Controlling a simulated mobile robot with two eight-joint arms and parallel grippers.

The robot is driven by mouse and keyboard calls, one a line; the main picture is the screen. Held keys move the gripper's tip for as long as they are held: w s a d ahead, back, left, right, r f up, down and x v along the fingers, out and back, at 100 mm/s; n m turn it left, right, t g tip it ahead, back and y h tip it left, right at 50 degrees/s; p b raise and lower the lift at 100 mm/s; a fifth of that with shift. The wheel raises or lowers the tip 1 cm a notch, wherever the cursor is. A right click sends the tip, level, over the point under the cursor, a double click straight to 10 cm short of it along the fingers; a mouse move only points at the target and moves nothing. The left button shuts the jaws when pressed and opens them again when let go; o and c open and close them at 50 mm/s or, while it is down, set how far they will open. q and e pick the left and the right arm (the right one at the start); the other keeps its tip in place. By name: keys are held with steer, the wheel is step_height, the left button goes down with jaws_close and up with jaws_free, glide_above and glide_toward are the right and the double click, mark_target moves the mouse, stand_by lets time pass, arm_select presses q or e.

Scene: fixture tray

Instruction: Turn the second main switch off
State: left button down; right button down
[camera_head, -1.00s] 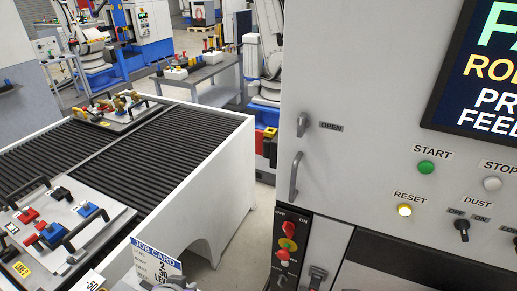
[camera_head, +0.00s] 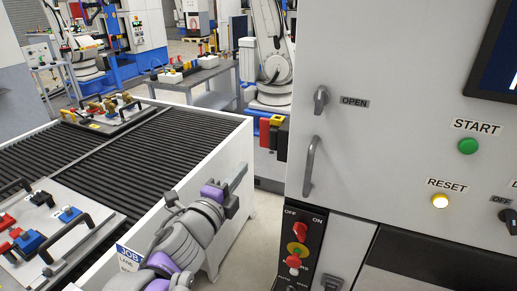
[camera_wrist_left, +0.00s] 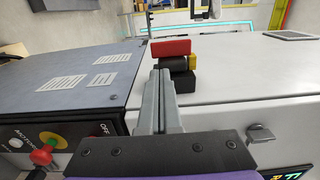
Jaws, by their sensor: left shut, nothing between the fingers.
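A red, yellow and black switch-like part sits at the cabinet's left edge in the head view, with a red bar (camera_head: 265,133) facing left. In the left wrist view its red bar (camera_wrist_left: 171,47) and black block (camera_wrist_left: 181,80) lie just beyond my fingertips; contact cannot be told. On the black front panel (camera_head: 318,236) there is a red knob (camera_head: 300,231) between OFF and ON labels, above a red knob on a yellow disc (camera_head: 298,249). Which is the second main switch is not labelled. My left gripper (camera_head: 239,177) is shut and empty. It shows in the left wrist view (camera_wrist_left: 160,76).
The grey cabinet (camera_head: 390,165) fills the right, with a door handle (camera_head: 310,167). The white-sided roller conveyor (camera_head: 225,165) stands on the left. A trays' worth of parts (camera_head: 45,225) lies on it. A strip of floor is open between conveyor and cabinet.

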mark_target(263, 142)
arm_select(q)
steer(key=p+x, duration=0.1)
steer(key=x, duration=1)
steer(key=shift+w, duration=0.2)
steer(key=shift+w+f+t+p, duration=0.1)
steer(key=shift+t+p, duration=0.2)
steer(key=shift+p, duration=0.1)
